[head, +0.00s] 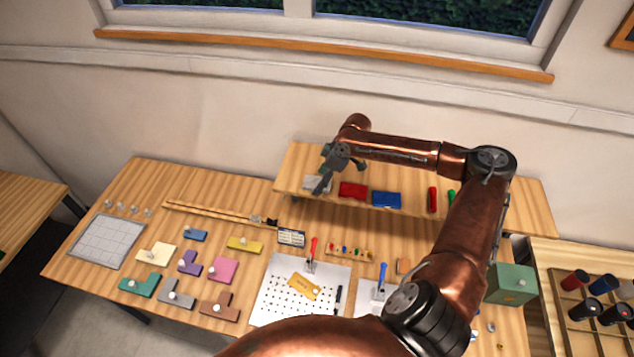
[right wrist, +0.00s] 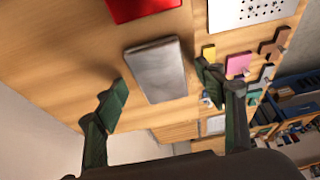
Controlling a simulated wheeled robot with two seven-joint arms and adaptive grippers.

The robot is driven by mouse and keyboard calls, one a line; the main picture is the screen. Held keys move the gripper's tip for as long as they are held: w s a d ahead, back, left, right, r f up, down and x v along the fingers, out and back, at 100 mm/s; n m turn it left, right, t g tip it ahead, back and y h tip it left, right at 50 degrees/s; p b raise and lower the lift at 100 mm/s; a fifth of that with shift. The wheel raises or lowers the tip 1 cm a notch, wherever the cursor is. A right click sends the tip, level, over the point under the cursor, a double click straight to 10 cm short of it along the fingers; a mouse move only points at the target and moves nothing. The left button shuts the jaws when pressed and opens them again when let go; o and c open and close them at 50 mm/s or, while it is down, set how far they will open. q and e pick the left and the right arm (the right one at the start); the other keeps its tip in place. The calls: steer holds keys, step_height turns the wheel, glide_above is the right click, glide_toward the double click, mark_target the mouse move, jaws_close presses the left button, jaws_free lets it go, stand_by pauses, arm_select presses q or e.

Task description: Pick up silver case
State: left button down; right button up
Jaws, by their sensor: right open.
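The silver case (right wrist: 158,70) is a flat grey rectangular block on the wooden shelf. In the right wrist view it lies ahead of and between the two fingers of my right gripper (right wrist: 165,95), which is open and empty. In the head view the silver case (head: 312,182) lies at the left end of the raised shelf (head: 290,160), partly hidden by my right gripper (head: 330,178). The fingers reach down close to it; I cannot tell whether they touch it. My left gripper is not in view.
A red case (head: 352,190) and a blue case (head: 387,199) lie to the right on the shelf, then red and green cylinders. Below, the table (head: 150,185) holds puzzle pieces, a perforated plate (head: 270,310) and tools. A wall and window stand behind.

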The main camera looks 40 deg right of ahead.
steer(key=shift+a, duration=0.1)
steer(key=shift+c, duration=1.3)
steer(key=c, duration=0.9)
steer(key=shift+c, duration=0.5)
steer(key=shift+r, duration=0.1)
